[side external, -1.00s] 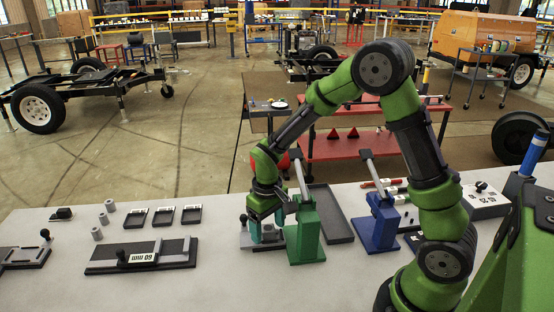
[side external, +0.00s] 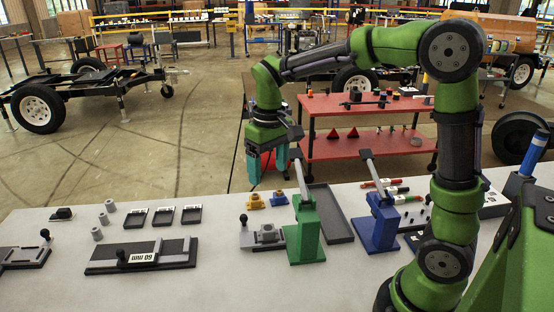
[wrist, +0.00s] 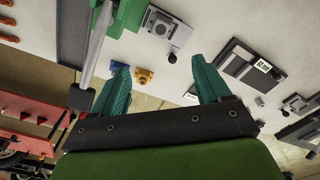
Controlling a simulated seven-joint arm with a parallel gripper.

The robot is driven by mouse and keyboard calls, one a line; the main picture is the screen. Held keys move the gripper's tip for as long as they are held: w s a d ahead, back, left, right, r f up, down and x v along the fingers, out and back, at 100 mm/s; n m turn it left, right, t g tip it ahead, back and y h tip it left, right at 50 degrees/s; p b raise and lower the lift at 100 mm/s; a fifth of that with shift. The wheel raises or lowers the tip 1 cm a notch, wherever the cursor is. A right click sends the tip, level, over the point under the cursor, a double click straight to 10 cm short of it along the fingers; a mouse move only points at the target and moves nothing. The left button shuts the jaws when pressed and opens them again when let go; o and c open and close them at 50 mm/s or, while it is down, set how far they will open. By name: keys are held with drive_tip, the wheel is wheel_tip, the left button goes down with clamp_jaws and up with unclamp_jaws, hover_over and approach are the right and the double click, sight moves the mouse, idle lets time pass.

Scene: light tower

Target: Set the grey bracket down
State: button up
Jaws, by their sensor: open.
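The grey bracket (side external: 267,233) sits on the small grey fixture plate (side external: 248,241) with a black knob, just left of the green lever press (side external: 305,232). In the wrist view the bracket (wrist: 160,28) shows near the top, on the same plate. My gripper (side external: 268,166) is well above the table, behind and above the fixture. Its teal fingers are apart with nothing between them; they also show spread in the wrist view (wrist: 163,82). The bracket is clear of the fingers.
A blue lever press (side external: 380,224) and a dark tray (side external: 330,214) stand to the right. A black plate labelled 60 mm (side external: 110,258), small trays (side external: 163,215) and grey cylinders (side external: 97,233) are left.

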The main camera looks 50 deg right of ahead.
drive_tip(key=s+a+r+m+t+y, duration=0.1)
drive_tip(key=s+a+r+t, duration=0.1)
drive_tip(key=s, duration=0.4)
drive_tip(key=s+a+r+m+t, duration=0.1)
drive_tip(key=s+r+t, duration=0.1)
drive_tip(key=s+t, duration=0.2)
drive_tip(key=s, duration=0.3)
drive_tip(key=shift+s+a+r+y, duration=0.15)
drive_tip(key=shift+s+a+y, duration=0.05)
drive_tip(key=shift+a+y, duration=0.2)
drive_tip(key=shift+s+a+t, duration=0.1)
drive_tip(key=shift+s+t, duration=0.3)
drive_tip(key=shift+s, duration=0.05)
drive_tip(key=shift+c, duration=0.7)
